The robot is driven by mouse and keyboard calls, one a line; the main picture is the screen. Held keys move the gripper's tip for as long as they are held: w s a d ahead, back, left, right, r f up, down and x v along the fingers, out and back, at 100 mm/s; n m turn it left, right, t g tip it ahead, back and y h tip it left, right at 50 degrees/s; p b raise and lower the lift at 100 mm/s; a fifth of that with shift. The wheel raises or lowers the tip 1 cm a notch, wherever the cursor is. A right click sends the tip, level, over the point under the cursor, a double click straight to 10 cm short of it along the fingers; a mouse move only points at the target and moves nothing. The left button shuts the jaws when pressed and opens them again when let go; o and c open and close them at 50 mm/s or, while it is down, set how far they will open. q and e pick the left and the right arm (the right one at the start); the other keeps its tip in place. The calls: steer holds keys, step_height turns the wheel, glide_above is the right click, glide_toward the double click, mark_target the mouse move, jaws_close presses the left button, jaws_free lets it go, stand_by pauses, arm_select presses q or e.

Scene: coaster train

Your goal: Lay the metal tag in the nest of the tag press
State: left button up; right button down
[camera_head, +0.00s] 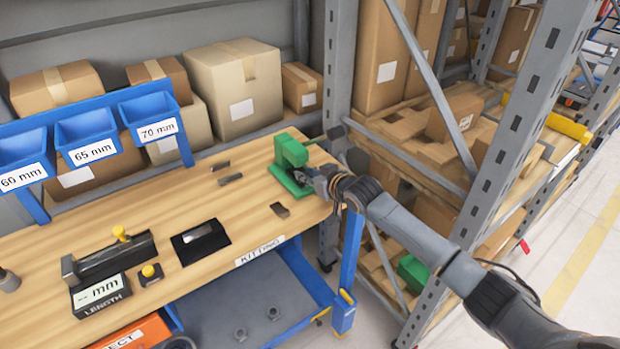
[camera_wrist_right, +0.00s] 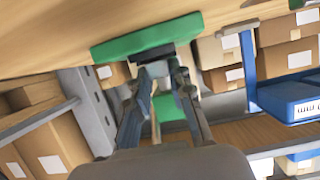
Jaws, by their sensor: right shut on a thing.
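The green tag press (camera_head: 292,153) stands at the right end of the wooden workbench, with a black-ended lever (camera_head: 333,132) at its right. My right gripper (camera_head: 318,177) is at the press, low beside its green base. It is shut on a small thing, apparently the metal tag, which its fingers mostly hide. In the right wrist view, the fingertips (camera_wrist_right: 160,68) are close to a dark block (camera_wrist_right: 152,54) on the green press (camera_wrist_right: 115,47). I cannot tell whether the tag touches the nest. My left gripper is not in view.
Small dark flat pieces (camera_head: 230,179) lie left of the press, and another plate (camera_head: 280,210) lies in front. A black tray (camera_head: 200,241) and a length gauge (camera_head: 101,295) are farther left. A grey rack post (camera_head: 340,70) stands close behind the press.

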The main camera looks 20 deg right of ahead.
steer(key=c, duration=1.1)
jaws_free()
